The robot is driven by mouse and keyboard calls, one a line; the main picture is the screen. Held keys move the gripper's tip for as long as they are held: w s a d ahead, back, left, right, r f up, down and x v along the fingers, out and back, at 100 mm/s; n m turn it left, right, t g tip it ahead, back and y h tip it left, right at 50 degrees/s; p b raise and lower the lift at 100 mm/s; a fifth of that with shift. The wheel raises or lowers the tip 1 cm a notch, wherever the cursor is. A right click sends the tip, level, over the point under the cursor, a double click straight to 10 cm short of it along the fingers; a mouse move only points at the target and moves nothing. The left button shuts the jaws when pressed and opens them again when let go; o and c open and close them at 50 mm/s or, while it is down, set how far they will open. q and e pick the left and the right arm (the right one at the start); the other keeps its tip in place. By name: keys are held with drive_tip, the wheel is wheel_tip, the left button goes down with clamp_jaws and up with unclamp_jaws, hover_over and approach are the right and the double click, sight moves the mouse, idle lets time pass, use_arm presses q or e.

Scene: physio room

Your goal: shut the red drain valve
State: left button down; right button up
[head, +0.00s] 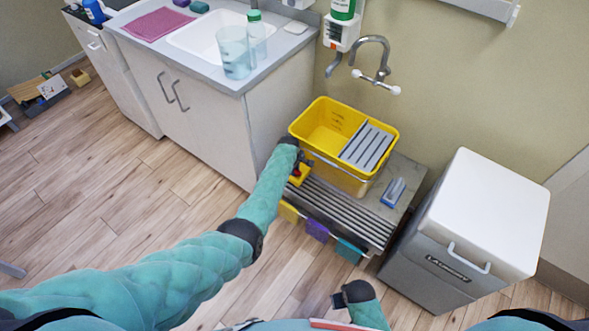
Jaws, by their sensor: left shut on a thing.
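A yellow mop bucket (318,118) with a grey slatted wringer (367,145) stands on a grey slatted stand below the wall tap. A small bit of the red drain valve (297,173) shows low on the bucket's left front side, by a yellow part. My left gripper (301,163) reaches to this spot and is shut on the red valve. Its fingers and my arm hide most of the valve, so I cannot tell how the handle is turned. My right gripper (340,300) is low in the picture, apart from the stand; its fingers are too unclear to read.
The slatted stand (340,213) carries a blue-handled brush (393,192), and coloured cloths hang at its front. A white-lidded grey bin (495,210) stands close on the right. A sink cabinet (215,125) is at left. The wooden floor in front is clear.

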use_arm(q)
drive_tip(key=shift+n, duration=0.3)
use_arm(e)
drive_tip(key=shift+f, duration=0.25)
use_arm(q)
drive_tip(key=c, duration=1.3)
unclamp_jaws()
